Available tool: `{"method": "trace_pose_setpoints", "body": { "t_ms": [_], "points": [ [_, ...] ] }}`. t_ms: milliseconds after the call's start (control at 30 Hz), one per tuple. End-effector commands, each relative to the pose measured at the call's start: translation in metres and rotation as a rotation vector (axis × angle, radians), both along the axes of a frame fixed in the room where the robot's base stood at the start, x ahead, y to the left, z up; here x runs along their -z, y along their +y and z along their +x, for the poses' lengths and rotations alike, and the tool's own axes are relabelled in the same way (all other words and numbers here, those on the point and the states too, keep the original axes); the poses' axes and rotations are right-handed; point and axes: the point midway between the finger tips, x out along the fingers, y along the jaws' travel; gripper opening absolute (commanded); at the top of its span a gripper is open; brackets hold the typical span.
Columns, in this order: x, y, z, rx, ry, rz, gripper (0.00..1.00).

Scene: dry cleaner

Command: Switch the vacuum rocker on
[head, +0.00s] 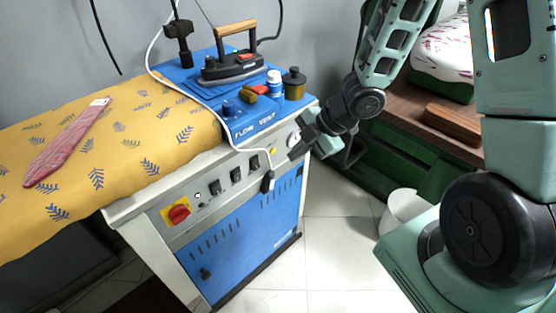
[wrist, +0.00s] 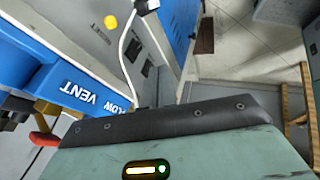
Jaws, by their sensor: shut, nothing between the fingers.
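The ironing station's sloped front panel (head: 205,190) carries several dark rocker switches in a row, among them a left one (head: 215,187), a middle one (head: 236,174) and a right one (head: 254,162). Their labels are too small to read, so I cannot tell which is the vacuum rocker. My gripper (head: 295,154) is shut and empty, just right of the rockers, near the panel's right end. I cannot tell whether it touches the panel.
A white cable with a dark plug (head: 268,182) hangs in front of the panel beside the right rocker. A red-and-yellow rotary switch (head: 177,211) is at the left. The iron (head: 232,66) and bottles stand on the blue top. A white bin (head: 402,206) stands right.

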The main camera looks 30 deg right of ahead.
Motion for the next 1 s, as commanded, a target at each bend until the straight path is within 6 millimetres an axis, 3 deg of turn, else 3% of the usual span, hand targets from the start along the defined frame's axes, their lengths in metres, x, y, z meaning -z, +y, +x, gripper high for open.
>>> {"method": "trace_pose_setpoints", "body": {
  "t_ms": [500,733,1000],
  "points": [
    [0.082,0.046,0.029,-0.004,0.003,-0.001,0.0],
    [0.081,0.055,0.059,-0.001,0.0,0.0,0.0],
    [0.083,0.058,0.068,0.0,0.001,-0.001,0.0]
  ]
}}
